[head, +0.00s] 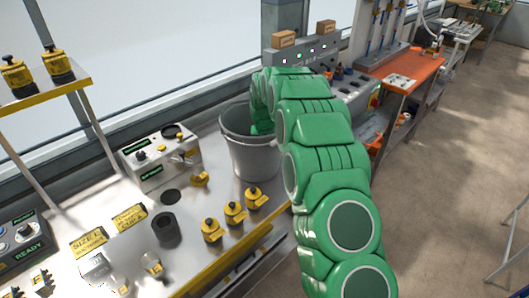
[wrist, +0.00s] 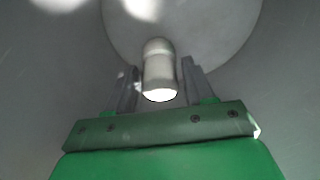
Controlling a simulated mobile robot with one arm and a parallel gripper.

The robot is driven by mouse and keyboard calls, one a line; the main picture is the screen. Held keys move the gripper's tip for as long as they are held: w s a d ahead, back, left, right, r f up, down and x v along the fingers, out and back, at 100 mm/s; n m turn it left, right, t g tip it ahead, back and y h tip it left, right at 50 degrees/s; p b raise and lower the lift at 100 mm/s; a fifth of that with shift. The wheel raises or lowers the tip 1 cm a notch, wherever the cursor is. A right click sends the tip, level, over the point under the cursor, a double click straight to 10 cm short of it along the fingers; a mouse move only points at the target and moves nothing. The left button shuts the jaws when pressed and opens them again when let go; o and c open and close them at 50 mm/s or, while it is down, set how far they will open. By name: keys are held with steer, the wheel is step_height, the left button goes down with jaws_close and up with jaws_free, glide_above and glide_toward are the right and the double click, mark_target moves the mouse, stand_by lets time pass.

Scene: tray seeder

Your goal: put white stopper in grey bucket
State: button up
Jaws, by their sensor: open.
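The grey bucket (head: 252,160) stands on the metal bench, and my green arm reaches down into it. My gripper is hidden inside the bucket in the head view. In the wrist view my gripper (wrist: 160,66) is open, with one finger on each side of the white stopper (wrist: 158,76). The stopper is inside the bucket, in front of its round bottom (wrist: 215,30). I cannot tell whether it rests on the bottom or touches a finger.
Several yellow-and-black parts (head: 234,212) stand in front of the bucket. A white control box (head: 160,155) is to its left, and a dark round cup (head: 166,230) stands nearer. An orange table (head: 408,70) is behind at the right, with open floor beside it.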

steer(key=r, duration=0.3)
steer(key=s+r, duration=0.1)
steer(key=r, duration=0.6)
steer(key=shift+s+r, duration=0.3)
